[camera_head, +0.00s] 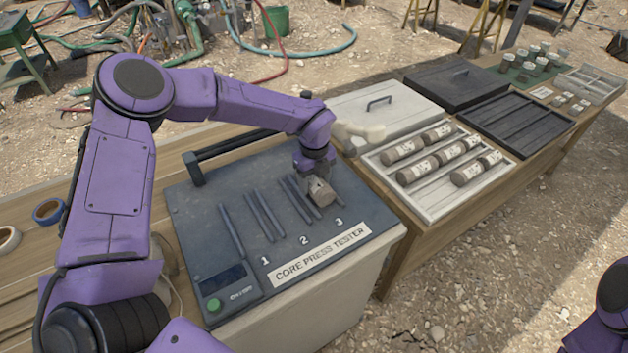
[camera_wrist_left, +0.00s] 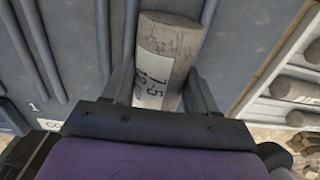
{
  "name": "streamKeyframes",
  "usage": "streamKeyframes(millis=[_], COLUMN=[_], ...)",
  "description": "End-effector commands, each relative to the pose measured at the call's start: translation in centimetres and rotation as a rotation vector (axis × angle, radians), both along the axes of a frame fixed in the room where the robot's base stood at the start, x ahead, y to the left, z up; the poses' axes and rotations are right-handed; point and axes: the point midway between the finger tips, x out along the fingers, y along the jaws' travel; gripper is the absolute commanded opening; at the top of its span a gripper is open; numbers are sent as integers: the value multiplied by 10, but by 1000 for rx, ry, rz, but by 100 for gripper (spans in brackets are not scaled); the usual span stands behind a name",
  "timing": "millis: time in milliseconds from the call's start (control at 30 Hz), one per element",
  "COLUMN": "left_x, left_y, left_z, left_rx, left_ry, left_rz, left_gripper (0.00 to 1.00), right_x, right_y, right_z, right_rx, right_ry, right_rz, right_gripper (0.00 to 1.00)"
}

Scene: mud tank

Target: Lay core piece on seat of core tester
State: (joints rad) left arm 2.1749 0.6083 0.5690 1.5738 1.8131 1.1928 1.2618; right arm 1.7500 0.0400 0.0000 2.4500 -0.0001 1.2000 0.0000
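The core piece (camera_head: 321,193) is a grey-brown cylinder with a white handwritten label. It is at the right end of the core tester (camera_head: 225,255), over seat 3 between dark rails. My left gripper (camera_head: 315,176) points down at it from above. In the left wrist view the core piece (camera_wrist_left: 168,50) lies between the two fingers (camera_wrist_left: 163,85), which appear to press its sides. I cannot tell whether it rests on the seat or hangs just above. Seats 1 and 2 are empty. Only a purple part of my right arm shows at lower right; its gripper is out of view.
A white core tray (camera_head: 437,208) with several labelled cores stands right of the tester. Behind it are a grey-white lid (camera_head: 350,105), a black lid (camera_head: 470,85) and an empty black tray (camera_head: 515,124). Tape rolls (camera_head: 48,211) lie on the table at left. The tester's black handle (camera_head: 230,148) rises behind the seats.

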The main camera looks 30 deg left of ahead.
Motion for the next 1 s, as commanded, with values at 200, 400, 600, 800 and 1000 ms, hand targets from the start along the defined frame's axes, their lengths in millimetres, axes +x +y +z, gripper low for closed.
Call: streamKeyframes(millis=[200,400,600,800,1000], left_x=[-7,-8,-8,-5,-1], left_y=[0,2,2,0,-3], left_z=[-9,-9,-9,21,73], left_rx=[1,1,2,0,0], left_ry=[23,25,28,15,1], left_rz=[2,6,7,4,0], left_gripper=[87,87,87,87,87], right_x=[0,0,0,0,0], right_y=[0,0,0,0,0], right_z=[-1,-2,-2,-10,-17], right_rx=[0,0,0,0,0], right_ry=[0,0,0,0,0], right_rz=[0,0,0,0,0], right_gripper=[43,43,43,43,43])
